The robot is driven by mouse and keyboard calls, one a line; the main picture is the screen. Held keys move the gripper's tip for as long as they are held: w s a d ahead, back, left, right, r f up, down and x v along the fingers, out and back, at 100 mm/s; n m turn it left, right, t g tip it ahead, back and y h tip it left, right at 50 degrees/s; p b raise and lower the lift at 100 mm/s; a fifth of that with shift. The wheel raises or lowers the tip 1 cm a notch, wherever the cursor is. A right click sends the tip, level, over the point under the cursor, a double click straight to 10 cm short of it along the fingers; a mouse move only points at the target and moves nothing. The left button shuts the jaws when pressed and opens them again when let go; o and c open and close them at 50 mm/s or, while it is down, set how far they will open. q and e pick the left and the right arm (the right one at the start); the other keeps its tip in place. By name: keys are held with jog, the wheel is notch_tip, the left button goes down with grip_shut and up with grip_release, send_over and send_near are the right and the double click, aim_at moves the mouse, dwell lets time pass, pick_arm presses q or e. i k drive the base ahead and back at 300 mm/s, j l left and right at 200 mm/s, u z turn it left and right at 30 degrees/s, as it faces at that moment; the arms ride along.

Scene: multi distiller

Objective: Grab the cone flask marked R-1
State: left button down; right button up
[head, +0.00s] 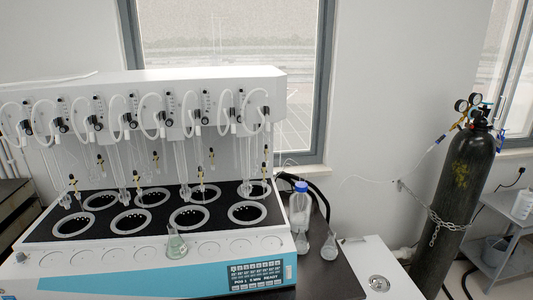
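A small clear cone flask (176,246) with a greenish tint stands upright on the front ledge of the white distiller (120,258). Two more clear flasks stand on the dark bench to the right of the distiller: one flask (302,243) in front of a blue-capped bottle (299,210), and another flask (329,249) just right of it. No R-1 mark is legible on any flask, so I cannot tell which one carries it. Neither of my grippers is in view.
The distiller's black top has several ringed openings (247,213) with glass tubes and hoses above. A narrow strip of dark bench (330,281) is clear in front of the right flasks. A chained black gas cylinder (455,200) and a grey cart (508,237) stand at right.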

aim_at(177, 248)
jog(key=i+j, duration=0.1)
jog(key=j, duration=0.4)
jog(key=j+u, duration=0.1)
jog(key=j, duration=0.4)
jog(key=i+j, duration=0.15)
jog(key=j, duration=0.3)
jog(key=i+j+u, duration=0.1)
jog(key=j, duration=0.4)
jog(key=i+j, duration=0.1)
jog(key=j, duration=0.35)
